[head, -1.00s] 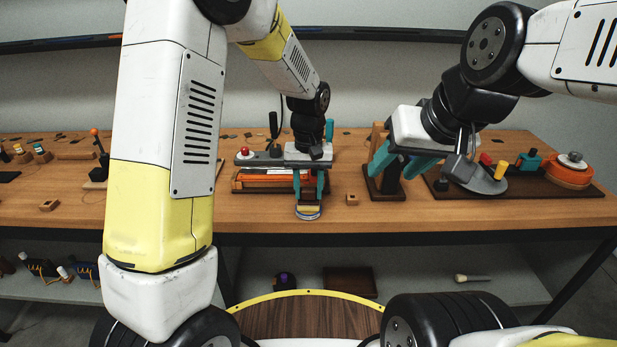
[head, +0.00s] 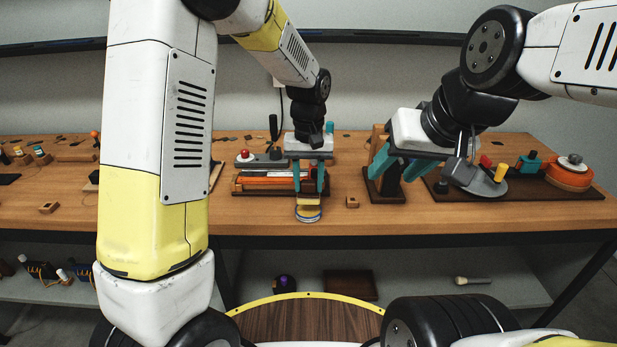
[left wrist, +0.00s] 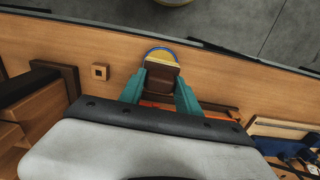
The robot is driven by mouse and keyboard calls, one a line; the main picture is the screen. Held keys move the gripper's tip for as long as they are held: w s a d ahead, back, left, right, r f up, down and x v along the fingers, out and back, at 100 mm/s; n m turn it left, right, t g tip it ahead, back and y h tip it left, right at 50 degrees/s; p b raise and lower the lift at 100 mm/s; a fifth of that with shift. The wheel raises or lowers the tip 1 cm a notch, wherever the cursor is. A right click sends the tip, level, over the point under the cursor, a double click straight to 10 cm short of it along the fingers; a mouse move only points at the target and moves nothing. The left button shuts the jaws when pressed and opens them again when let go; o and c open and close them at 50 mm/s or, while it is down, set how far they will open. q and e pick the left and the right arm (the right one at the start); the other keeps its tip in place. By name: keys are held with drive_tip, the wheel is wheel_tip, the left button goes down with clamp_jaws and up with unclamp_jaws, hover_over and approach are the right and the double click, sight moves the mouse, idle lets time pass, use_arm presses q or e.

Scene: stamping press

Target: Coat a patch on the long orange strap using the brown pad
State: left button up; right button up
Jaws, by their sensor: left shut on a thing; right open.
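My left gripper (head: 309,190) is shut on the brown pad (left wrist: 161,79), just above a round blue-rimmed tin (head: 308,215) at the table's front edge. The tin, with yellow inside, also shows behind the pad in the left wrist view (left wrist: 160,52). I cannot tell whether pad and tin touch. The long orange strap (head: 262,181) lies on a dark-based fixture behind and left of the tin; my left gripper hides its right end. My right gripper (head: 404,168) is open and empty beside a wooden post stand, right of the fixture.
A small wooden block (head: 352,202) lies right of the tin. The wooden stand (head: 384,185) is close to my right gripper. A dark board with an orange round device (head: 569,172) and coloured knobs stands at the right. The table front between tin and right side is mostly clear.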

sight(309, 181)
use_arm(q)
drive_tip(key=shift+r, duration=1.85)
